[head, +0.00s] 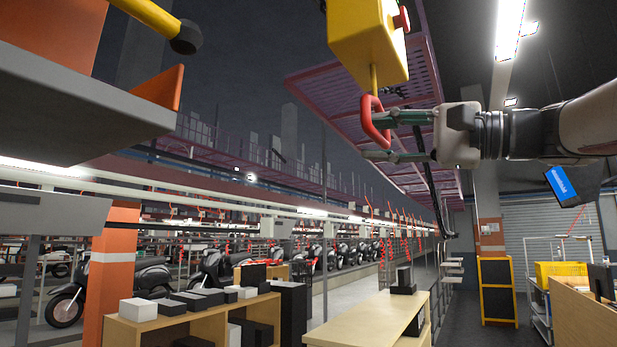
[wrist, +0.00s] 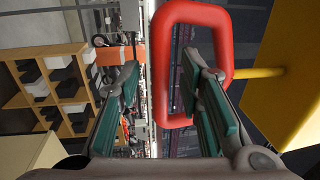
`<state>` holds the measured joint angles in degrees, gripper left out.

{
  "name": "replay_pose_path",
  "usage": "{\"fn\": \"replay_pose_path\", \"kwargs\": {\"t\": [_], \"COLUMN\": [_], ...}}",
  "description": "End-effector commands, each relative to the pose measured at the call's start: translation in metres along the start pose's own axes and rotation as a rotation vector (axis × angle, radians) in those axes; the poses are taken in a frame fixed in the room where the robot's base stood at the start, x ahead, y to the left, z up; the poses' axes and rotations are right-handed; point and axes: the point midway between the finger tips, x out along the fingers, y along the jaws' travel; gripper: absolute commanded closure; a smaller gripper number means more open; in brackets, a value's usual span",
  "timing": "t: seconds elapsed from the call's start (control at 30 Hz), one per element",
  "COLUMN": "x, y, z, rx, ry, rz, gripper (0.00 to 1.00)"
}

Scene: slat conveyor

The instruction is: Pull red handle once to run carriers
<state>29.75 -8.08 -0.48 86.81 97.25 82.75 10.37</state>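The red handle (head: 369,124) is a rounded loop hanging on a yellow rod under a yellow box (head: 368,45) at the upper middle of the head view. My gripper (head: 376,138) is open at the loop, one finger level with its opening and the other below its lower bar. In the wrist view the red handle (wrist: 160,70) is large, and its left bar lies between the two spread green-padded fingers of my gripper (wrist: 160,64). The right finger overlaps the loop's opening. I cannot tell whether a finger touches the bar. The yellow box (wrist: 295,75) is at the right.
A purple mesh panel (head: 430,85) hangs behind the handle. A grey-edged shelf (head: 70,105) juts in at the upper left. Below stand a wooden shelf unit (head: 200,325) with boxes and a pale bench (head: 380,318). Motorcycles (head: 150,275) stand farther back. An aisle opens at the right.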

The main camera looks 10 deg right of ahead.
Motion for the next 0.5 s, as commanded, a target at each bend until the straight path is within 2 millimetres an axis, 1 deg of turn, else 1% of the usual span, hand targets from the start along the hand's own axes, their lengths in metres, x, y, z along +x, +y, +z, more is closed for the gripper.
{"fn": "replay_pose_path", "kwargs": {"t": [0.17, 0.5], "x": [-0.015, -0.052], "y": [-0.001, -0.001], "z": [0.000, 0.000], "rx": [0.002, 0.002], "ry": [0.002, 0.002], "rz": [0.000, 0.000], "gripper": [0.67, 0.67]}}
